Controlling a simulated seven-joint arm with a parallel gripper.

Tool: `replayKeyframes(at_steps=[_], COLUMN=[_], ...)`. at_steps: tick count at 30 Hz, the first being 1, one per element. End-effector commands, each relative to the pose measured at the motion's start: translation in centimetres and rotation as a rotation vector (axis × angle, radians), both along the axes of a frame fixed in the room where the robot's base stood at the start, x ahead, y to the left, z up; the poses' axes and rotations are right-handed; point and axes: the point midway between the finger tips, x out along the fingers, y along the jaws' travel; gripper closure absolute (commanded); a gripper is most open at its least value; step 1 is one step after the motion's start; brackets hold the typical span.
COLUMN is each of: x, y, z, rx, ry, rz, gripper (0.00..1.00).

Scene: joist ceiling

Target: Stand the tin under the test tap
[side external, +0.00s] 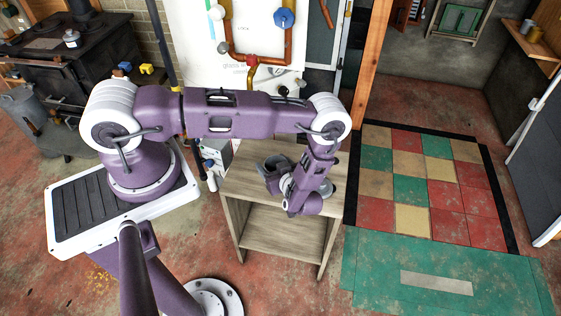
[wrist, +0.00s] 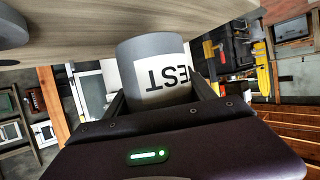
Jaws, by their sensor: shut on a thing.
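A grey tin (wrist: 148,45) with a white label sits between the fingers of my gripper (wrist: 160,94) in the wrist view. Its printed letters look upside down there, and part of the word is hidden. My gripper (side external: 281,178) is shut on the tin, low over the wooden bench (side external: 245,190) in the side view. The tin is hard to make out there beside my wrist. Copper pipes with a red-handled valve (side external: 252,60) and a blue-handled valve (side external: 284,17) are on the white board behind the bench. I cannot tell which is the test tap.
A grey rounded object (wrist: 10,30) is at the wrist view's upper left, against the wooden surface. A wooden post (side external: 368,75) stands right of the board. A black stove (side external: 75,60) is at the far left. Checkered floor tiles (side external: 430,190) lie clear on the right.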

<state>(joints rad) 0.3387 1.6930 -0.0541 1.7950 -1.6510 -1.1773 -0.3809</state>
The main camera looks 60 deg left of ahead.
Motion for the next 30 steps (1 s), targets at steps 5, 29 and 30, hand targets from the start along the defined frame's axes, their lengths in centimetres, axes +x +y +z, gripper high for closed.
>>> replayKeyframes(at_steps=[5, 29, 30], x=[0.3, 1.9, 1.9], y=[5.4, 17.5, 17.5], z=[-0.1, -3.6, -3.6], rx=[0.004, 0.003, 0.003], ry=[-0.001, -0.003, -0.003], rz=[0.009, 0.001, 0.001], gripper=[0.86, 0.86, 0.86])
